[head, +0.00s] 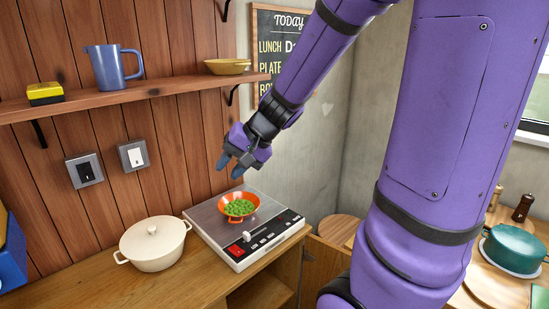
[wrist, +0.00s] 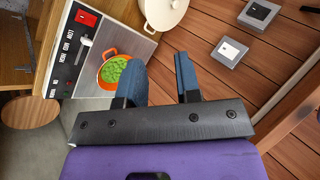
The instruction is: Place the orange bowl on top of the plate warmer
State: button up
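The orange bowl (head: 252,201), filled with green peas, sits upright on the flat silver top of the plate warmer (head: 208,212). In the wrist view the orange bowl (wrist: 103,76) and the plate warmer (wrist: 92,22) are at the upper left, with the warmer's red switch and slider showing. My gripper (head: 229,172) is above and behind the bowl, apart from it. In the wrist view my gripper (wrist: 164,72) has its two blue fingers spread with nothing between them.
A white lidded pot (head: 152,244) stands left of the warmer on the wooden counter. A shelf (head: 150,97) above holds a blue pitcher (head: 112,68), a yellow bowl (head: 227,67) and a yellow-black box (head: 45,94). Two wall switches (head: 132,155) are below it.

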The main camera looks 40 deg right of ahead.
jog(key=s+a+r+n+h, duration=0.1)
jog(key=s+r+n+h, duration=0.1)
jog(key=s, duration=0.6)
jog(key=s+a+r+n+h, duration=0.1)
jog(key=s+r+n+h, duration=0.2)
jog(key=s+r, duration=0.3)
jog(key=s+n, duration=0.1)
jog(key=s, duration=0.2)
jog(key=shift+s+a+r+n+h, duration=0.3)
jog(key=shift+r+n, duration=0.1)
jog(key=shift+s, duration=0.1)
